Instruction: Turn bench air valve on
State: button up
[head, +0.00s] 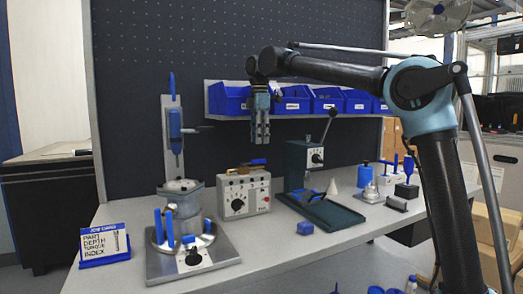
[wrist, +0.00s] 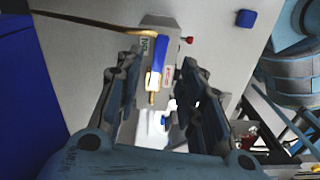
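The bench air valve shows as a small blue lever (head: 258,161) on top of a grey control box (head: 244,194) in the head view. In the wrist view the blue lever (wrist: 158,59) lies along a brass fitting (wrist: 152,83), with a brown hose (wrist: 92,21) nearby. My gripper (head: 260,141) hangs fingers down, just above the box and lever. In the wrist view my gripper (wrist: 160,66) is open, with the lever showing between its fingers. I see no contact with the lever. Which valve position the lever marks, I cannot tell.
A blue-handled press (head: 174,130) and a round fixture (head: 182,215) stand left of the box. A dark lever press (head: 302,165) stands right of it. Blue bins (head: 297,100) hang behind my gripper. A blue cube (head: 305,228) lies on the bench (head: 275,252) in front.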

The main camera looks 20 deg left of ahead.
aim_at(253, 162)
jog(key=shift+w+r, duration=0.1)
jog(key=shift+r, duration=2.15)
jog(key=shift+c, duration=0.6)
jog(key=shift+d, duration=0.15)
grip_shut()
jog(key=s+d+f+m+y, duration=0.1)
jog(key=s+d+f+y, duration=0.15)
jog(key=d+y, duration=0.2)
jog(key=s+d+f+y, duration=0.1)
jog(key=s+d+y, duration=0.25)
jog(key=d, duration=0.25)
jog(key=shift+t+h, duration=0.3)
jog(key=shift+w+a+f, duration=0.5)
jog(key=shift+a+f, duration=0.9)
jog(key=shift+a, duration=0.05)
jog(key=shift+w+a+f, duration=0.55)
jog(key=shift+a+f, duration=0.8)
jog(key=shift+a, duration=0.05)
jog(key=shift+w+a+f, duration=0.5)
jog(key=shift+a+f, duration=0.9)
jog(key=shift+a, duration=0.05)
